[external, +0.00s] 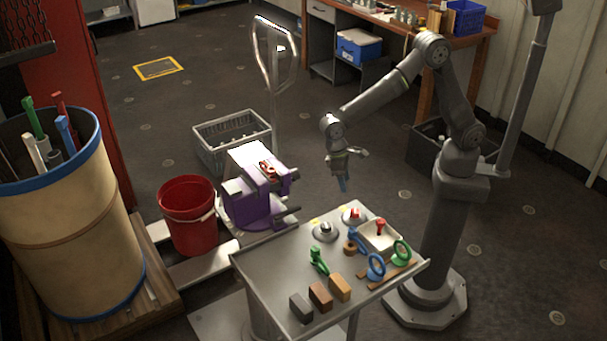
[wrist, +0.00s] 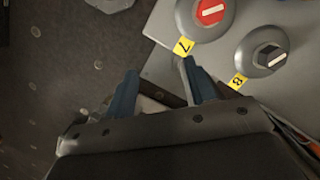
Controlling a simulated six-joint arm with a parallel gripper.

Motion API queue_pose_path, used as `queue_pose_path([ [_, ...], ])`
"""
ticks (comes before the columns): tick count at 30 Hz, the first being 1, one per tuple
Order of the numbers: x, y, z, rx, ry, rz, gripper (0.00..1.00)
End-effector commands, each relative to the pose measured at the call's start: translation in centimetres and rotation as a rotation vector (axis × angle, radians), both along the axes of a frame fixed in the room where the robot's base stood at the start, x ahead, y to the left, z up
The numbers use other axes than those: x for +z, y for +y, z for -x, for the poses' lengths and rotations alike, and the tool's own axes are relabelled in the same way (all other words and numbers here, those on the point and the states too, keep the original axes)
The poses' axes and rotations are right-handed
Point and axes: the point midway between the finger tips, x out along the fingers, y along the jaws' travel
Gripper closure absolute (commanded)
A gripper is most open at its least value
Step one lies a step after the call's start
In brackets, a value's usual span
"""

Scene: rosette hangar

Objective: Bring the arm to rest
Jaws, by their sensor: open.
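My gripper (external: 342,186) hangs from my raised arm above the floor just beyond the far edge of the grey metal table (external: 262,262). Its fingers point down. In the wrist view its two blue fingers (wrist: 160,82) stand apart, and nothing shows held between them. Below, near the table edge, a round grey dome with a red top (wrist: 210,12) has a yellow tag 7, and a dome with a dark hexagonal top (wrist: 270,55) has a yellow tag 8. My gripper is apart from the domes in the external view.
The table carries three blocks (external: 320,295), a green tool (external: 318,262), blue (external: 376,266) and green (external: 402,251) ring-handled tools and a white tray (external: 383,240). A purple machine (external: 245,205), red bucket (external: 188,225) and grey crate (external: 228,140) stand left.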

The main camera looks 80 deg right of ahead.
Motion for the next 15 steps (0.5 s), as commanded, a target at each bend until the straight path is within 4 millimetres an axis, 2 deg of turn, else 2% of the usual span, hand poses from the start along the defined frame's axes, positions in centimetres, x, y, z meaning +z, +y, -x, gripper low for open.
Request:
queue_pose_path([
  [15, -3.8, -8.9, -4.3, -0.006, -0.001, 0.006, 0.5],
])
